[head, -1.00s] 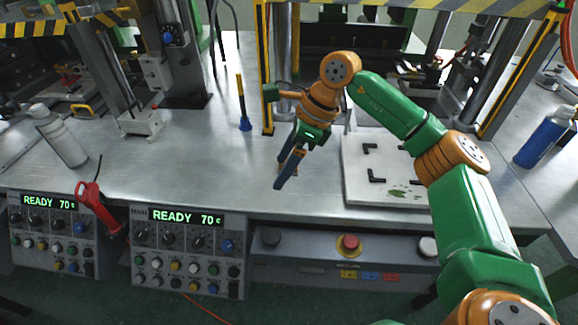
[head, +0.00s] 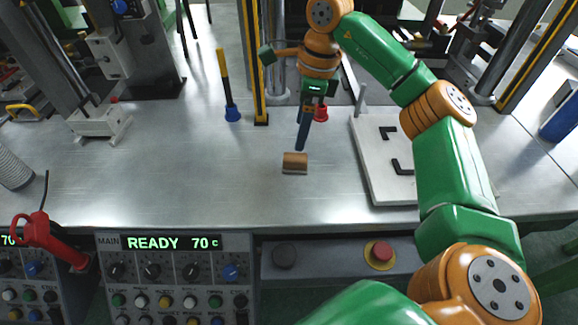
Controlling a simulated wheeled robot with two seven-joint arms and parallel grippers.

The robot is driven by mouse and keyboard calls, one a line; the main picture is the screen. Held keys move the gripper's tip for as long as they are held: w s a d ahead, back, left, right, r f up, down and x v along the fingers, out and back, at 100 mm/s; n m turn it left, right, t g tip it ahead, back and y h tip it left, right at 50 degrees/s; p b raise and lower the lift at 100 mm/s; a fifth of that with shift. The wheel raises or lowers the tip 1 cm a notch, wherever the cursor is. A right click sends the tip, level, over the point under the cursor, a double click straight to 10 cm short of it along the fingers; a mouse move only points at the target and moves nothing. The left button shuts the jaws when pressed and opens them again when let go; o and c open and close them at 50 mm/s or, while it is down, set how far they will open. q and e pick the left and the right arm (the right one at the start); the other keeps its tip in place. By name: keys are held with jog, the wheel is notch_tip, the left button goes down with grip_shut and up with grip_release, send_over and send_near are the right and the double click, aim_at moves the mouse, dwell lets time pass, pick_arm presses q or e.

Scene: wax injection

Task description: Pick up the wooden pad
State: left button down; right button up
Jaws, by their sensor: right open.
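The wooden pad (head: 295,163) is a small brown block on the metal table, left of the white board. My right gripper (head: 301,147) points down just above and behind the pad, with its blue fingers apart from it as far as I can see. The gripper is open and empty. The fingers overlap in this view, so the gap between them is hard to see. My left gripper is not in view.
The white board (head: 372,178) with black corner brackets lies to the right. A yellow-and-black handled tool (head: 231,112) stands behind left. A small red item (head: 321,112) is behind the gripper. Control panels (head: 172,270) line the front edge. The table's left middle is clear.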

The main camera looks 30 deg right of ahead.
aim_at(295, 156)
notch_tip(295, 156, down, 3)
jog(key=shift+s+f+b, duration=0.1)
jog(key=shift+s+b, duration=0.05)
jog(key=shift+b, duration=0.8)
jog(key=f, duration=0.4)
jog(key=w+a+f, duration=0.1)
jog(key=f, duration=0.1)
jog(key=shift+f+p, duration=0.4)
grip_shut()
jog(key=shift+r, duration=0.55)
pick_arm(q)
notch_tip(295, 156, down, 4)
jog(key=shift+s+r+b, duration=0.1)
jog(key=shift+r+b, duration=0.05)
jog(key=shift+b, duration=0.5)
pick_arm(e)
jog(key=s+a+r, duration=0.7)
jog(key=s+r, duration=0.5)
jog(key=shift+a, duration=0.25)
